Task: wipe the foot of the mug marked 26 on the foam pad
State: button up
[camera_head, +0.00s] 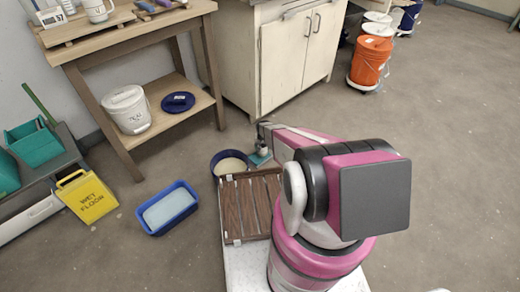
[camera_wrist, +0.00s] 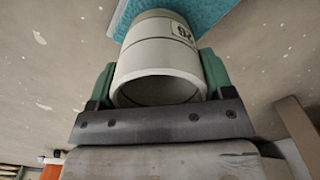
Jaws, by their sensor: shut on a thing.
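The pale mug (camera_wrist: 158,55), with a dark-edged label that seems to read 26 upside down, is between the green fingers of my gripper (camera_wrist: 157,76). My gripper is shut on its sides. The mug's open mouth faces the wrist camera, and its tan foot end points away. A teal textured pad (camera_wrist: 205,12), which looks like the foam pad, lies just beyond the foot. I cannot tell whether they touch. In the head view my gripper (camera_head: 264,139) is low, above a small visible part of the teal pad (camera_head: 259,158); my arm hides much there.
A dark blue round bucket (camera_head: 216,164) with cream contents stands just left of my gripper. A slatted brown board (camera_head: 246,205) lies nearer me. A blue tub (camera_head: 152,229) and a yellow wet-floor sign (camera_head: 87,197) are left. A cabinet (camera_head: 275,55) stands behind.

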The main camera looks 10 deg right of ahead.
jog(key=shift+w+d+f, duration=0.15)
jog(key=shift+w+d, duration=0.2)
jog(key=shift+d, duration=0.15)
jog(key=shift+s+a, duration=0.7)
jog(key=shift+a, duration=0.3)
jog(key=shift+s+a, duration=0.65)
jog(key=shift+a, duration=0.35)
jog(key=shift+s+a, duration=0.7)
jog(key=shift+a, duration=0.3)
jog(key=shift+w+d+r, duration=0.1)
jog(key=shift+w+d, duration=0.55)
jog(key=shift+d, duration=0.35)
jog(key=shift+w+d+r, duration=0.1)
jog(key=shift+w+d, duration=0.6)
jog(key=shift+d, duration=0.25)
jog(key=shift+w+d+r, duration=0.1)
jog(key=shift+w+d, duration=0.55)
jog(key=shift+d, duration=0.35)
notch_tip(320, 180, up, 7)
